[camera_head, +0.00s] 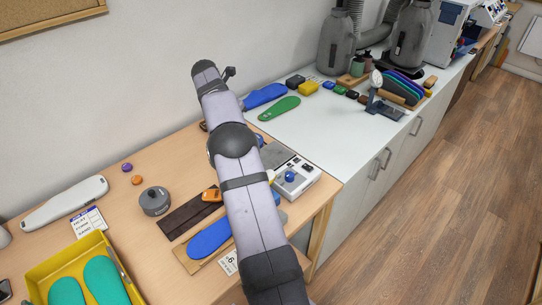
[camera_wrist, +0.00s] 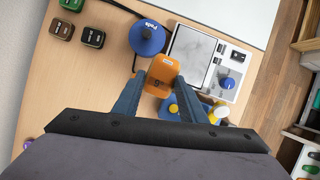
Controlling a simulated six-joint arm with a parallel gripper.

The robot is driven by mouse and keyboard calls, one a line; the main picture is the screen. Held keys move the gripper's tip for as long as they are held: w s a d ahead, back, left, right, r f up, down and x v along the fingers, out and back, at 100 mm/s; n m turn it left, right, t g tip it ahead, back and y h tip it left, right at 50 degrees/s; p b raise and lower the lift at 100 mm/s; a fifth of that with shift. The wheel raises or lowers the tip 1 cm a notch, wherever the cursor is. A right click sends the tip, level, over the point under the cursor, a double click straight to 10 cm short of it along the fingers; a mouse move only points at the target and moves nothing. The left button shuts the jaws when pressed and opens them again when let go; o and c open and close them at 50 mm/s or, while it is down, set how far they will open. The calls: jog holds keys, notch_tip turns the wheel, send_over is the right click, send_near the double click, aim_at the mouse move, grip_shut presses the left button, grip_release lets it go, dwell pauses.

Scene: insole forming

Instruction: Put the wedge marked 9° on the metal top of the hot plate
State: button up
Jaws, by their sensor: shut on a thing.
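An orange wedge (camera_wrist: 163,70) with a small dark mark is between the two blue fingers of my gripper (camera_wrist: 158,92) in the wrist view. My gripper is shut on it; the mark is too small to read surely. The hot plate (camera_wrist: 229,78) lies just right of the wedge, with its grey metal top (camera_wrist: 193,52) bare in this view. In the head view my arm hides my gripper and part of the hot plate (camera_head: 307,172). An orange piece (camera_head: 211,195) shows left of my arm there; I cannot tell whether it is the held wedge.
A blue round thing (camera_wrist: 147,37) with a dark cable stands beside the metal top. A blue-and-yellow item (camera_wrist: 178,109) shows below the wedge. A blue insole (camera_head: 209,238) and a grey round tin (camera_head: 155,201) are on the wooden table.

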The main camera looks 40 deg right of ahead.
jog(key=s+d+r+m, duration=0.1)
jog(key=s+d+r, duration=0.2)
jog(key=s+d, duration=0.35)
jog(key=shift+n, duration=0.8)
jog(key=s+f, duration=0.1)
jog(key=s+a+f, duration=0.1)
jog(key=s+f, duration=0.1)
jog(key=f, duration=0.1)
jog(key=shift+s+a+f, duration=0.1)
jog(key=shift+s+a, duration=0.2)
jog(key=shift+a, duration=0.05)
jog(key=shift+w+d+n, duration=0.1)
jog(key=shift+w+n, duration=0.2)
jog(key=shift+n, duration=0.1)
jog(key=shift+w+m+b, duration=0.1)
jog(key=shift+m+b, duration=0.3)
jog(key=shift+f+p, duration=1.35)
jog(key=shift+f, duration=3.5)
jog(key=shift+c, duration=0.3)
